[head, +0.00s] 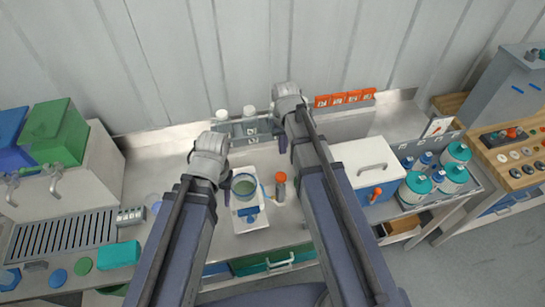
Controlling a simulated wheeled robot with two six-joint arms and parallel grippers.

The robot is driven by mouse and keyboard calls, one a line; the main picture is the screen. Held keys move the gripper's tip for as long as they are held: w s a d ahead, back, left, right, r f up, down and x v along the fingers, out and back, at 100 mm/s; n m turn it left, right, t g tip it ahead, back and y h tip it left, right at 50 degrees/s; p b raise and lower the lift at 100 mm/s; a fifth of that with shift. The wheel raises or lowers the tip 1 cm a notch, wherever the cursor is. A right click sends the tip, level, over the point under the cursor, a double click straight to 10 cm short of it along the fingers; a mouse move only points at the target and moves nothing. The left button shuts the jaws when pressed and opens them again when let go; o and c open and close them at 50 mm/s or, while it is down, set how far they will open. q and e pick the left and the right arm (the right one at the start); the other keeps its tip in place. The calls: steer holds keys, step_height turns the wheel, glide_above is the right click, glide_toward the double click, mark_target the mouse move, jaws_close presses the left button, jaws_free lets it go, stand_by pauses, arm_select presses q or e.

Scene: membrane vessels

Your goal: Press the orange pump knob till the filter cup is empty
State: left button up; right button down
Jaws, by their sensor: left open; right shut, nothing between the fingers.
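The filter cup (244,186) is a round vessel with greenish contents, standing upright on a white tray (241,224) in the middle of the bench. Its fill level is too small to read. Just right of it stands a small upright cylinder with an orange top (281,177), which looks like the pump knob. My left gripper (208,168) is open and empty, just left of the cup. My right gripper (283,144) is shut and empty, beyond the orange top in the picture and apart from it. My forearms hide parts of the bench.
A white box (366,167) with a handle and an orange front knob stands at right, beside a tray of teal-lidded jars (455,152). White-capped bottles (249,111) and orange labelled blocks (339,99) line the back. A sink grate (62,235) is at left.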

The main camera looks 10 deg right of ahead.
mark_target(282, 176)
steer(key=shift+w, duration=0.15)
step_height(282, 176, down, 14)
steer(key=b, duration=1.4)
